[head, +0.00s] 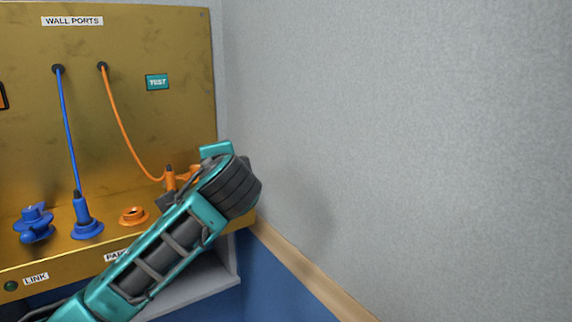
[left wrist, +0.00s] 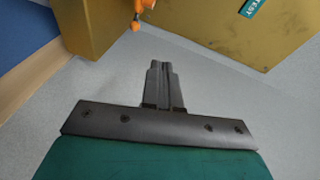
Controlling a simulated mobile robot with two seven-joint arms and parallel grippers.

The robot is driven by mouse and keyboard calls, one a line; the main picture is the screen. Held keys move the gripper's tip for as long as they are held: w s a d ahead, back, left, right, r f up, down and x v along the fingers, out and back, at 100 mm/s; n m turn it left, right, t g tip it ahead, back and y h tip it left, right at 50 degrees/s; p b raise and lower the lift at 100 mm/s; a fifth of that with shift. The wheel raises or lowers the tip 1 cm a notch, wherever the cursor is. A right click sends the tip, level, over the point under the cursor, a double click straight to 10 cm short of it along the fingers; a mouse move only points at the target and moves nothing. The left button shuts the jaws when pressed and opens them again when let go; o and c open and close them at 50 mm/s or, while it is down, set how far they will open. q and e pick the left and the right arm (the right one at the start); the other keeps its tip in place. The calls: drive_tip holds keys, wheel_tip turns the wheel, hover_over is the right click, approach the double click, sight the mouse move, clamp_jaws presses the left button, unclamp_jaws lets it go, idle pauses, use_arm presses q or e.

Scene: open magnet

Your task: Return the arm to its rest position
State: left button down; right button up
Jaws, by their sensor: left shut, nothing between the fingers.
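My teal and dark grey left arm (head: 165,250) comes in from the bottom left of the head view and reaches up to the right end of the gold panel's ledge. In the left wrist view my left gripper (left wrist: 163,68) has its two dark fingers together, with nothing between them, against plain grey wall. In the head view its fingers are hidden or cannot be made out behind the wrist. An orange plug (head: 170,178) on an orange cable stands just left of the wrist, partly covered by my arm. My right gripper is in neither view.
The gold panel (head: 120,120) has a blue cable running to a blue plug (head: 81,210), a blue knob-like part (head: 34,222) and an orange socket (head: 133,215) on its ledge. A teal TEST label (head: 157,82) is above. Bare grey wall (head: 400,150) fills the right.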

use_arm(q)
drive_tip(key=s+d+f+n+g+h, duration=0.1)
drive_tip(key=s+f+h, duration=0.25)
drive_tip(key=f, duration=0.95)
drive_tip(key=s+d+f+n+g+h, duration=0.1)
drive_tip(key=s+f+n+g+h, duration=0.3)
drive_tip(key=f, duration=0.9)
drive_tip(key=s+a+f+n, duration=0.2)
drive_tip(key=s+f, duration=0.5)
drive_tip(key=s, duration=0.4)
drive_tip(key=s+a+f+n+t+p, duration=0.1)
drive_tip(key=s+a+f+n, duration=0.2)
drive_tip(key=s, duration=0.8)
wheel_tip(320, 180, down, 5)
drive_tip(key=shift+s+a+r, duration=0.15)
drive_tip(key=shift+s+a, duration=0.2)
drive_tip(key=shift+a, duration=0.65)
drive_tip(key=shift+y, duration=0.35)
